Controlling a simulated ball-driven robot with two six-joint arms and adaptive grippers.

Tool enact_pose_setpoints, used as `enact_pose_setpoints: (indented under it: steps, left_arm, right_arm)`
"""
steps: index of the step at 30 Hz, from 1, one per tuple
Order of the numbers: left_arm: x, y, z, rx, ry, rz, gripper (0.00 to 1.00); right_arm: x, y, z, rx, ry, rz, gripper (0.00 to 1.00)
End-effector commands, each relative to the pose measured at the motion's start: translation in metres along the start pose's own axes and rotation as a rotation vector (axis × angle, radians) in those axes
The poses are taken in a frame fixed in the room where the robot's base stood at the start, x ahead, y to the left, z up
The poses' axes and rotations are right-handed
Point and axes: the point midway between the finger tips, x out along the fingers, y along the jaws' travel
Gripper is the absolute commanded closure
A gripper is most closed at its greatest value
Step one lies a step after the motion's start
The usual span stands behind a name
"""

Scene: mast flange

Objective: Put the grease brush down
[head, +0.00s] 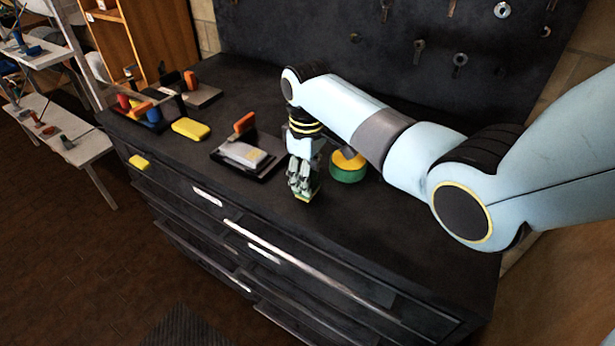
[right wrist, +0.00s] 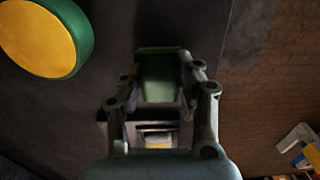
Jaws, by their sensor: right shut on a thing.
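My right gripper (head: 302,186) points down over the front part of the dark bench top. It is shut on a green piece, which I take to be the grease brush (right wrist: 160,78); it shows between the two fingers in the right wrist view. In the head view only a thin green edge shows below the fingertips. Most of the brush is hidden by the fingers, and I cannot tell whether it touches the bench. My left gripper is not in view.
A round green tin with a yellow top (head: 347,168) stands just right of the gripper. A dark tray (head: 262,172) with a pale block and an orange piece lies to its left. A yellow block (head: 190,128) lies farther left. The bench top (head: 350,220) in front is clear.

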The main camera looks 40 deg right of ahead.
Motion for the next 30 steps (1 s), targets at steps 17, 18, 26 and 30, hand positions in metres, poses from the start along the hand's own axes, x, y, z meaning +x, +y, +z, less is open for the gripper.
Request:
enact_pose_setpoints:
  steps: [17, 18, 26, 30]
  left_arm:
    - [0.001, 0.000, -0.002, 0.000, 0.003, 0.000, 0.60]
    - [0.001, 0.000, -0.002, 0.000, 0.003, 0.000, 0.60]
    - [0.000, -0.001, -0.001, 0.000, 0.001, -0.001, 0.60]
    - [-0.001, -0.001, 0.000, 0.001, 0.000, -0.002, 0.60]
  right_arm:
    - [0.007, 0.000, 0.000, 0.000, 0.001, 0.000, 0.47]
    - [0.007, 0.000, 0.000, 0.000, 0.001, 0.000, 0.44]
    - [0.005, 0.000, 0.000, 0.000, 0.001, 0.000, 0.44]
    - [-0.008, 0.001, -0.001, 0.000, 0.003, 0.002, 0.44]
